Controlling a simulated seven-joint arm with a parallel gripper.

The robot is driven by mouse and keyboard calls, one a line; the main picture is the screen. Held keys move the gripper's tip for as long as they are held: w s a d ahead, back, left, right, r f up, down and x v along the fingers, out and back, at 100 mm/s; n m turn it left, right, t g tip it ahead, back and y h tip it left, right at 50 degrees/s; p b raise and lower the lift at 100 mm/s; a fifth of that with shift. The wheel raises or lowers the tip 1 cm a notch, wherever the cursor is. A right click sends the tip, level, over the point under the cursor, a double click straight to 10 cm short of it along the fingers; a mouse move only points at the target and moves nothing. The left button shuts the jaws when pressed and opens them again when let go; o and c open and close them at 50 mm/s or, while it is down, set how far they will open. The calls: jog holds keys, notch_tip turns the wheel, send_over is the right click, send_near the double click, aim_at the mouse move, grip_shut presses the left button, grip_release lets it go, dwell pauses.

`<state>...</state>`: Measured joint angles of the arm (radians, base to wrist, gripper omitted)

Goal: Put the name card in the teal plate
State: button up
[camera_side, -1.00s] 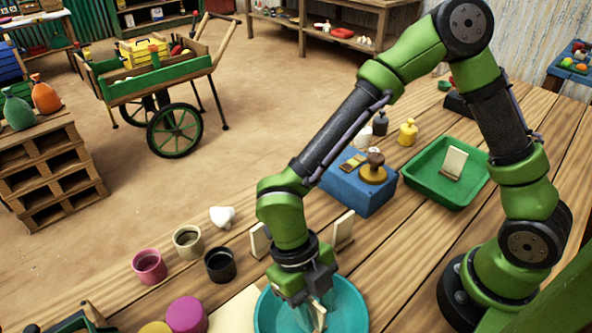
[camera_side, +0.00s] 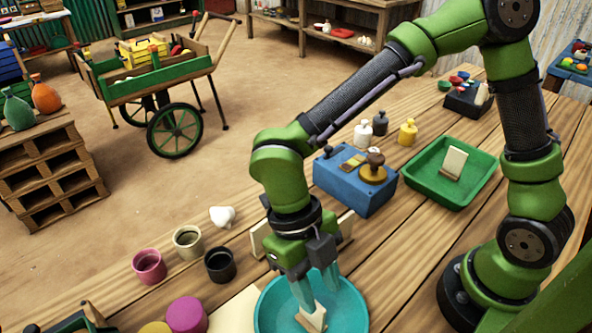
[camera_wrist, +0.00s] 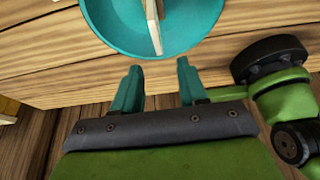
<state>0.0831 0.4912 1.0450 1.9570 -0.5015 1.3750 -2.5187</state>
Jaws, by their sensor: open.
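The teal plate (camera_side: 350,304) is a round, rimmed dish at the front of the table. A cream name card (camera_side: 313,317) is in the plate, tilted in the side view; the same card shows edge-on in the wrist view (camera_wrist: 153,25). My gripper (camera_side: 316,292) is over the plate with its jaws apart, just above and behind the card. In the wrist view the two teal fingertips (camera_wrist: 156,68) are separated with nothing between them, and the plate (camera_wrist: 205,15) lies beyond them.
Two pale upright pieces stand partly hidden behind my wrist. A blue box (camera_side: 352,193) and a green tray (camera_side: 430,190) with another cream card (camera_side: 454,163) stand farther back. Pink (camera_side: 149,266), cream (camera_side: 188,242) and black cups (camera_side: 220,265) stand left of the plate.

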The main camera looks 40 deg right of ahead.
jog(key=w+d+r+n+t+y, duration=0.1)
jog(key=d+r+n+t, duration=0.4)
jog(key=d+n, duration=0.6)
jog(key=w+d+r+n+t+y, duration=0.1)
jog(key=w+d+r+n+t, duration=0.2)
jog(key=d+r+n+t, duration=0.3)
jog(key=d+r+n, duration=0.1)
jog(key=d+n, duration=0.4)
jog(key=n, duration=0.9)
jog(key=shift+w+d+r+n+t, duration=0.15)
jog(key=shift+d+r+n+t, duration=0.15)
jog(key=shift+d+r+n, duration=0.1)
